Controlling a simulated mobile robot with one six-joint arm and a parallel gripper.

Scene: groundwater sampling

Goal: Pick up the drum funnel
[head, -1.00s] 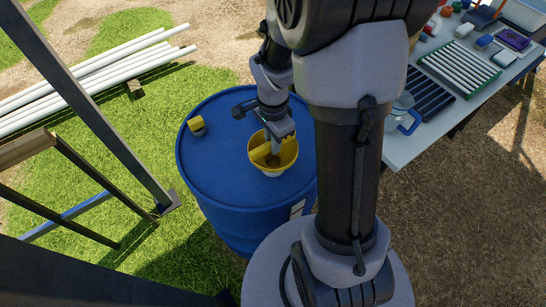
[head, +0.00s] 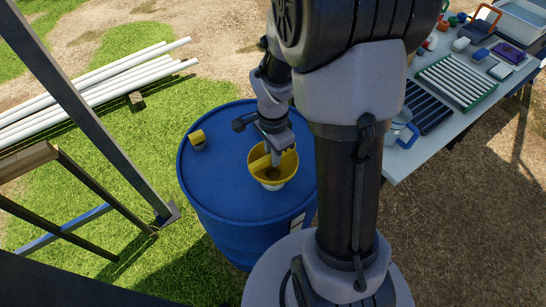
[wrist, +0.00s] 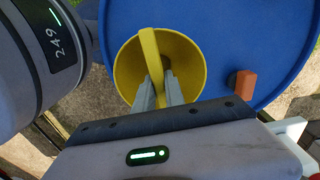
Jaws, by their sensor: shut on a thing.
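The drum funnel (head: 287,171) is a yellow bowl with a bar across it and a pale lower part. It sits upright over the top of the blue drum (head: 225,185). In the wrist view, the funnel (wrist: 190,52) lies before my fingers, with the drum (wrist: 280,30) around it. My gripper (head: 273,158) reaches down into the bowl. In the wrist view, my gripper (wrist: 160,82) is shut on the funnel's yellow bar. The funnel's base is mostly hidden, and I cannot tell whether it touches the drum.
A metal frame (head: 90,100) and white pipes (head: 100,90) are at left. A table (head: 405,160) with racks, a jug (head: 400,128) and small items stands at right. Grass lies left of the drum.

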